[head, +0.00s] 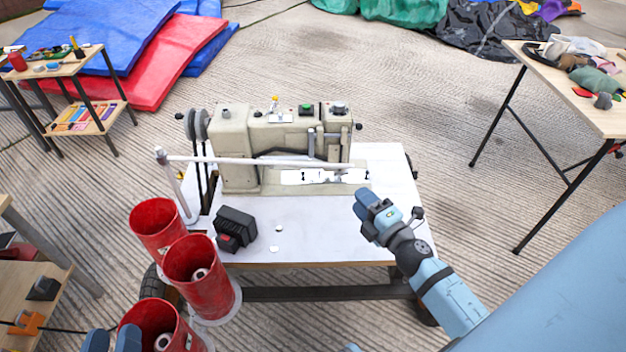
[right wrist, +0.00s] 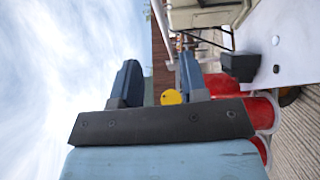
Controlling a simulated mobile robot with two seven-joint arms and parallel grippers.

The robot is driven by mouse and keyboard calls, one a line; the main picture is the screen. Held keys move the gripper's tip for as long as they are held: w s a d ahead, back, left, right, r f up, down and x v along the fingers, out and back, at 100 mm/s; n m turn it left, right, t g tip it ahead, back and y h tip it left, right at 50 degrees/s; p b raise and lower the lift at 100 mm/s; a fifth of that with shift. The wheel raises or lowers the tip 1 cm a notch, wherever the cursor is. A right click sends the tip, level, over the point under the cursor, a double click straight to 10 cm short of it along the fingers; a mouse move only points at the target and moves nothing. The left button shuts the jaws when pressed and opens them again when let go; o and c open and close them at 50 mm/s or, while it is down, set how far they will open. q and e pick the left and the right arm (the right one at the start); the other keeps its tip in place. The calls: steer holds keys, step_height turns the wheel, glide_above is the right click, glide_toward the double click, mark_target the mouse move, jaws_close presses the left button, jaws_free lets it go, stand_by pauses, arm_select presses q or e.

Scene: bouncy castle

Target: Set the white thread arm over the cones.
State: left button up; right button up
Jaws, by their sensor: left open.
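The white thread arm (head: 235,160) is a thin bar on an upright post at the table's left edge. It points right, across the front of the beige sewing machine (head: 240,150), away from the cones. In the right wrist view the white bar (right wrist: 160,18) shows at the top. Red cones (head: 198,265) stand in a cluster at the table's front left; they also show in the right wrist view (right wrist: 257,112). My left gripper (head: 112,340) is open at the bottom edge beside the nearest cone. My right gripper (head: 372,208) is open and empty above the table's right side.
A black box with a red part (head: 235,228) and small white pieces lie on the white tabletop (head: 320,225). A cluttered table (head: 590,110) stands right, a small shelf stand (head: 60,70) back left, and a wooden bench (head: 25,240) left. Concrete floor between is free.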

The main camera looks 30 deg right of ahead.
mark_target(328, 164)
arm_select(q)
steer(key=shift+a+f+g+y+p, duration=0.2)
steer(key=shift+f+p, duration=0.1)
steer(key=shift+f, duration=0.1)
steer(key=shift+a+f+g+y+p, duration=0.1)
steer(key=shift+f+g+y+p, duration=0.1)
steer(key=shift+f+p, duration=0.15)
arm_select(e)
steer(key=w, duration=1.3)
steer(key=shift+w+a+r, duration=0.15)
steer(key=shift+w+r, duration=0.2)
steer(key=shift+w, duration=0.05)
steer(key=shift+c, duration=0.5)
arm_select(q)
steer(key=shift+f, duration=0.1)
arm_select(e)
jaws_close()
